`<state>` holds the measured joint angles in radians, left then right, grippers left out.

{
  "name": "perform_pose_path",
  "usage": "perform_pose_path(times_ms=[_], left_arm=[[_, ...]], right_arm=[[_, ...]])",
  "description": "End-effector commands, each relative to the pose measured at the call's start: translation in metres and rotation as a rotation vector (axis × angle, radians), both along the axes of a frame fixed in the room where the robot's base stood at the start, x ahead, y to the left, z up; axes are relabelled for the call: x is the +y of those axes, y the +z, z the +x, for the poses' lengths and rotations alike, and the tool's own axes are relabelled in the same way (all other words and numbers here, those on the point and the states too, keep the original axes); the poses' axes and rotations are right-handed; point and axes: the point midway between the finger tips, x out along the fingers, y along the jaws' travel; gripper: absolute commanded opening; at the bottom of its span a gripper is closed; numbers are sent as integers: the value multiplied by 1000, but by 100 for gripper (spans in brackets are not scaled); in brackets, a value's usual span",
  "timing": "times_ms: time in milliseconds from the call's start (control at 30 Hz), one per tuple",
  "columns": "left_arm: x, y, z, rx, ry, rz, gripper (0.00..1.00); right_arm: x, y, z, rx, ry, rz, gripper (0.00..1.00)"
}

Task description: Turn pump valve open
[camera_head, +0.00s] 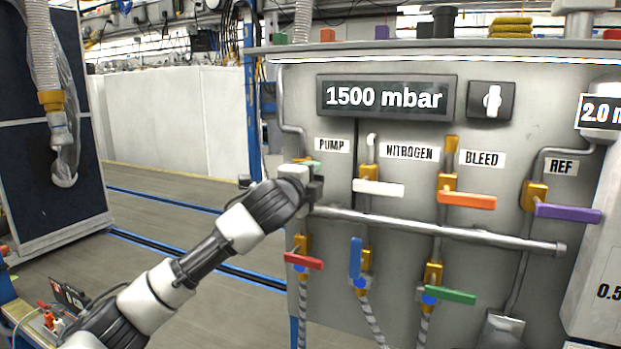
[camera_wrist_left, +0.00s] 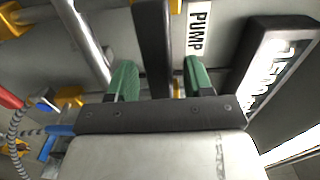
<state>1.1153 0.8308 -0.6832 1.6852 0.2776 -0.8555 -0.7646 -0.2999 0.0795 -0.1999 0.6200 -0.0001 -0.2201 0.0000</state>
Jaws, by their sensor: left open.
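The PUMP label (camera_head: 333,145) is at the upper left of the grey panel. It also shows in the wrist view (camera_wrist_left: 198,30). A dark bar (camera_wrist_left: 153,40), seemingly the pump valve handle, runs beside this label in the wrist view. It lies between the two green fingers of my left gripper (camera_wrist_left: 162,78), with gaps visible on both sides. In the head view, my left gripper (camera_head: 314,178) is at the panel below the label, open. It hides most of the handle there. The brass pump valve body (camera_head: 302,160) shows only partly. My right gripper is not in view.
Beside it are the white nitrogen handle (camera_head: 379,188), orange bleed handle (camera_head: 467,200) and purple ref handle (camera_head: 567,212). A horizontal pipe (camera_head: 450,230) runs below. Red (camera_head: 304,261), blue (camera_head: 355,257) and green (camera_head: 450,296) handles sit lower. The display (camera_head: 386,97) reads 1500 mbar.

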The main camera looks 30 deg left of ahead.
Motion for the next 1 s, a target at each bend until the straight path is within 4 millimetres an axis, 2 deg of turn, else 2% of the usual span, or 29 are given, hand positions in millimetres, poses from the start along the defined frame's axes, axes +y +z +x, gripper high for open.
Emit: perform_pose_path(times_ms=[267,367,600,633,1000], left_arm=[[0,0,2,0,1,0,51],[0,0,2,0,1,0,39],[0,0,2,0,1,0,2],[0,0,2,0,1,0,0],[0,3,8,-1,0,-31,0]], right_arm=[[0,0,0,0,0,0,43],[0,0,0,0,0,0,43],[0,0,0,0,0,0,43],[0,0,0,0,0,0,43],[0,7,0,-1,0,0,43]])
